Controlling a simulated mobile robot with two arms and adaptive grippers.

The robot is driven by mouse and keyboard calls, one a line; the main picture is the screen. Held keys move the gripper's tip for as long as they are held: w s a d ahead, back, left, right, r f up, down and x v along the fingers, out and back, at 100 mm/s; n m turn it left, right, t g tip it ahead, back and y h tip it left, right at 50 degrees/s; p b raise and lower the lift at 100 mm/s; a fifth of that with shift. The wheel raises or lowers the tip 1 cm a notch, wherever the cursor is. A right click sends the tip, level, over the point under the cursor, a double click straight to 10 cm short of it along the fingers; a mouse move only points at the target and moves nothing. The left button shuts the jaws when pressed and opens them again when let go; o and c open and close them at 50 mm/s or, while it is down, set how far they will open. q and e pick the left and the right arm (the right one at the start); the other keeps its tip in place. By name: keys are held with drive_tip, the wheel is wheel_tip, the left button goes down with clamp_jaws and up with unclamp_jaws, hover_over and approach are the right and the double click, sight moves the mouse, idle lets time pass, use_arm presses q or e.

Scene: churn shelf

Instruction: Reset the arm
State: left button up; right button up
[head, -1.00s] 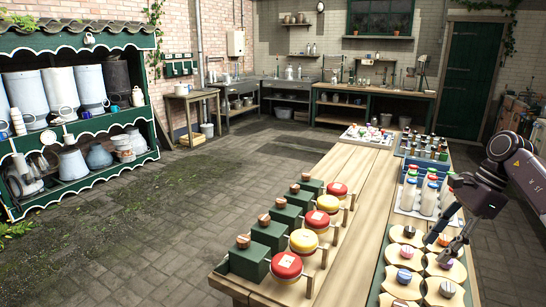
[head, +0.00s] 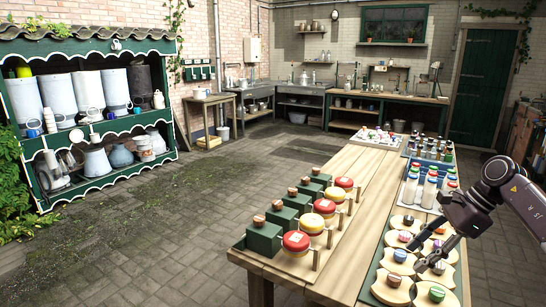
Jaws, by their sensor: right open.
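My right gripper (head: 432,257) hangs at the right side of the wooden table (head: 345,258). Its jaws are apart and point down over the green mat (head: 369,285) of pale wooden pieces with small coloured knobs. Nothing shows held in it. The right arm comes in from the right edge, bent at a dark joint above the table. Whether the fingertips touch any of the pieces is not clear. My left gripper is not in view.
White bottles (head: 429,191) with coloured caps stand in a crate behind the gripper. Dark green blocks (head: 264,237) and red and yellow round items (head: 296,242) line the table's left side. A green shelf (head: 83,63) stands at left. The paved floor (head: 180,245) between is clear.

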drive_tip(key=w+a+r+m+t+y, duration=0.15)
drive_tip(key=a+m+t+y, duration=0.3)
drive_tip(key=a, duration=1.05)
drive_tip(key=w+a+m+t+y, duration=0.25)
drive_tip(key=a+m+y, duration=0.2)
drive_tip(key=a, duration=1.05)
drive_tip(key=s+d+f+m+t+h, duration=0.3)
drive_tip(key=s+d+f+m+h, duration=0.4)
drive_tip(key=m, duration=0.9)
drive_tip(key=s+d+f+m+t+h, duration=0.3)
drive_tip(key=s+d+f+m+h, duration=0.35)
drive_tip(key=m, duration=0.95)
drive_tip(key=s+f+m+g+h, duration=0.1)
drive_tip(key=s+f+m+g, duration=0.5)
drive_tip(key=s, duration=0.8)
drive_tip(key=s+f+m+g, duration=0.3)
drive_tip(key=s+f+g, duration=0.35)
drive_tip(key=s, duration=0.65)
wheel_tip(320, 180, down, 28)
drive_tip(key=s, duration=0.3)
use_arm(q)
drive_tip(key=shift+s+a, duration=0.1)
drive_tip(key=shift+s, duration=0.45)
use_arm(e)
drive_tip(key=s+d+f, duration=0.2)
drive_tip(key=s+f, duration=0.6)
drive_tip(key=s+d+f+g, duration=0.1)
drive_tip(key=s+f, duration=0.7)
drive_tip(key=shift+s+d, duration=0.4)
